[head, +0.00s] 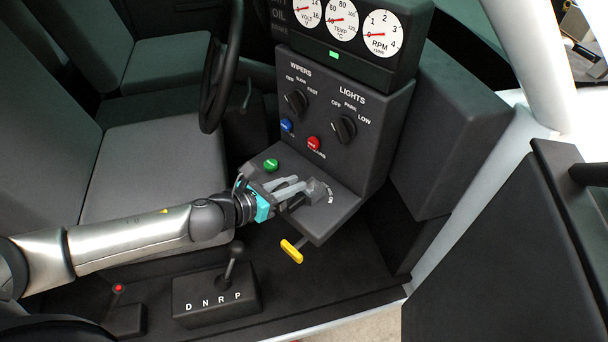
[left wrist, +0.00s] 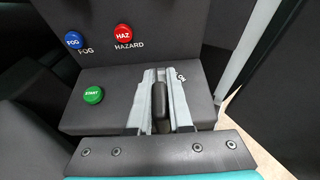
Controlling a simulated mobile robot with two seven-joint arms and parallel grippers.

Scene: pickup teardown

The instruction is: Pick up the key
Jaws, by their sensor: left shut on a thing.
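The key shows in the left wrist view as a dark upright piece (left wrist: 161,116) between the two pale fingers. My left gripper (left wrist: 161,108) is shut on it. In the head view my left gripper (head: 296,187) reaches in from the left over the console's low shelf, its fingertips beside a small grey block with a lettered label. The fingers largely hide the key there. I cannot tell whether the key still sits in a slot. My right gripper is not in view.
A green START button (left wrist: 92,94) is left of the fingers. Blue FOG (left wrist: 72,40) and red HAZARD (left wrist: 123,33) buttons are on the panel behind. A yellow handle (head: 292,251) hangs below the shelf. A gear selector (head: 216,294) stands on the floor in front.

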